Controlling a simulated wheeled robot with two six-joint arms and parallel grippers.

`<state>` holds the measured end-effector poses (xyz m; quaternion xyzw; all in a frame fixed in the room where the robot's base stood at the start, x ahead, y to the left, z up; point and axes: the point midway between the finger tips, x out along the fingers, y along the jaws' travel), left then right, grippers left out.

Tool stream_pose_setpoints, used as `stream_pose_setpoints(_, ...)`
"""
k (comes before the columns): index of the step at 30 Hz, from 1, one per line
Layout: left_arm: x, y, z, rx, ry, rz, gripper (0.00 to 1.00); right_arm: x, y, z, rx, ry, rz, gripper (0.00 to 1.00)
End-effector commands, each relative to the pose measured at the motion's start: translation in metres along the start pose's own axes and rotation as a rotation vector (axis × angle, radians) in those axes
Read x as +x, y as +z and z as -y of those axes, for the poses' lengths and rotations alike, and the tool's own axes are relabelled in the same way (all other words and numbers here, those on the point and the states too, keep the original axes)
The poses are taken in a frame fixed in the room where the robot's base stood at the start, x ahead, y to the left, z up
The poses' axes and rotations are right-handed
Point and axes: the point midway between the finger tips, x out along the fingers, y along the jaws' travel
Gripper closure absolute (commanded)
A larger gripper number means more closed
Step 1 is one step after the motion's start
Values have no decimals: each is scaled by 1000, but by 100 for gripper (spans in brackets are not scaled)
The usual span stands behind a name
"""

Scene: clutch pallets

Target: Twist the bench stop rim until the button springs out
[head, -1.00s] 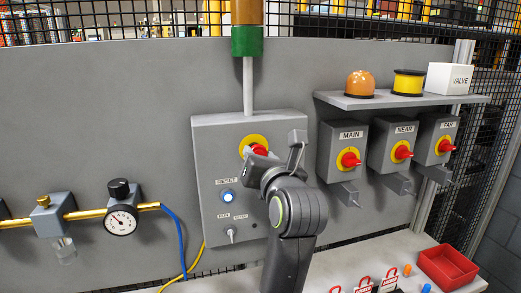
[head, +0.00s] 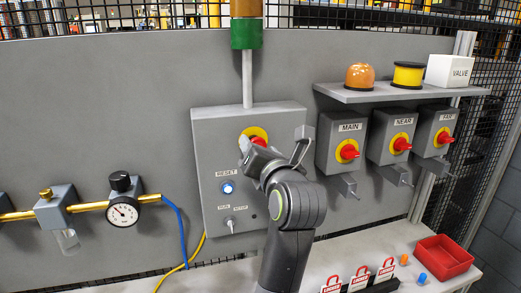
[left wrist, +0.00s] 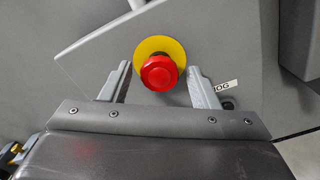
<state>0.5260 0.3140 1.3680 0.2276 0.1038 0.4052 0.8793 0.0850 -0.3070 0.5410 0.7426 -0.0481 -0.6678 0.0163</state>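The bench stop is a red mushroom button (head: 259,141) on a yellow disc (head: 254,132), on the front of a grey control box (head: 213,145). My left gripper (head: 273,140) is in front of it and hides part of the button. In the left wrist view the red button (left wrist: 158,73) with its yellow disc (left wrist: 160,45) sits between the two spread fingers of the gripper (left wrist: 158,82). A gap shows on both sides, so the fingers are open and not closed on the rim. My right gripper is not in view.
Below the button are a blue-lit reset button (head: 228,188) and a small switch (head: 230,223). Right of the box are red rotary switches, MAIN (head: 348,152) nearest, under a shelf (head: 400,92). A gauge (head: 122,211) is at left. A red tray (head: 444,257) lies on the bench.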

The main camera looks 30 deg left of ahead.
Motion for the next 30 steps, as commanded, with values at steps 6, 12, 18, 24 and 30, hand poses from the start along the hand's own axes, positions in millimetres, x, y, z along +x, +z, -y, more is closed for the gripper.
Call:
stream_pose_setpoints(6,0,0,0,0,0,-1,41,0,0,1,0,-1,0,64)
stream_pose_setpoints(12,-4,-1,1,-2,-1,-1,41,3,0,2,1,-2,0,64)
stream_pose_setpoints(18,-23,-3,3,-5,-5,-1,41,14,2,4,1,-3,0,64)
stream_pose_setpoints(24,-47,-3,3,-5,-5,-1,41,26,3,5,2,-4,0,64)
stream_pose_setpoints(30,-64,-4,4,-4,1,2,41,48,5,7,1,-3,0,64)
